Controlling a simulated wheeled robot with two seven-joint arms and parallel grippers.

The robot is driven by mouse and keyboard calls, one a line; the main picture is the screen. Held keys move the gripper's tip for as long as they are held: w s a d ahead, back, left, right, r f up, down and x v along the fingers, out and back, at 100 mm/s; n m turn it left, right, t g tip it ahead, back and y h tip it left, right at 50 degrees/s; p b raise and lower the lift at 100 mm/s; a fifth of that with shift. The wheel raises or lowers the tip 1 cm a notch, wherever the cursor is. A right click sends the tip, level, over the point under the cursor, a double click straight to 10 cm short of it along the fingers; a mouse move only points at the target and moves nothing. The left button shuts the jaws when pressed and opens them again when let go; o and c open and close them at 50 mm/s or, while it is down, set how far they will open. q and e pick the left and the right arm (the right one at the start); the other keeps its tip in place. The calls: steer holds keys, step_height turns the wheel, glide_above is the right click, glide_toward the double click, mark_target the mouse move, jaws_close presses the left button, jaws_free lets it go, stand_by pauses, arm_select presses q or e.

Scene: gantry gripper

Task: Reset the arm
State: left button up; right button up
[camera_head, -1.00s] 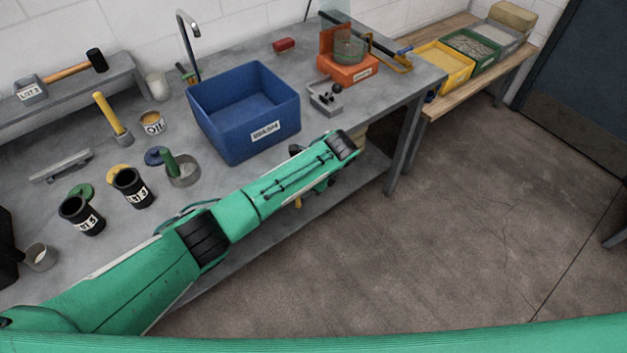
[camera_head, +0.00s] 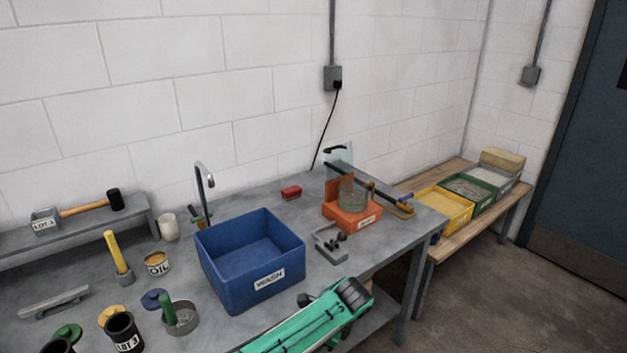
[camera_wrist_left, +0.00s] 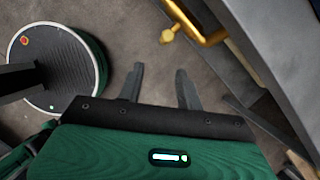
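My left arm (camera_head: 310,318) is green with black joints. It comes up from the lower edge of the head view and lies along the bench's front edge, in front of the blue WASH basin. Its gripper is hidden in the head view. In the left wrist view my left gripper (camera_wrist_left: 158,85) has two dark fingers standing apart with nothing between them, above the concrete floor. My right arm and right gripper do not show in either view.
Bins (camera_head: 443,207) stand on a wooden bench at right. In the wrist view, a yellow fixture (camera_wrist_left: 200,35) is near the bench.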

arm_select(q)
steer(key=s+a+f+n+h, duration=0.1)
steer(key=s+f+n+h, duration=0.25)
steer(key=s, duration=0.45)
steer(key=s+a+f+n+h, duration=0.1)
steer(key=s+f+n+h, duration=0.1)
steer(key=s+n, duration=0.35)
steer(key=s+a+r+n+t, duration=0.1)
steer(key=s+a+r+n, duration=0.25)
steer(key=s+a, duration=0.4)
steer(key=s+a+r+n+t+y, duration=0.1)
steer(key=s+a+r+n, duration=0.1)
steer(key=s+a+n, duration=0.35)
steer(key=s+a+r+n, duration=0.2)
steer(key=s+a, duration=0.5)
steer(key=a, duration=0.3)
step_height(320, 180, down, 29)
steer(key=s+a+f+g, duration=0.2)
steer(key=s+a+f, duration=0.1)
steer(key=s+f, duration=1.7)
steer(key=shift+a+f+m, duration=0.15)
steer(key=shift+f+m, duration=0.15)
steer(key=shift+f, duration=0.45)
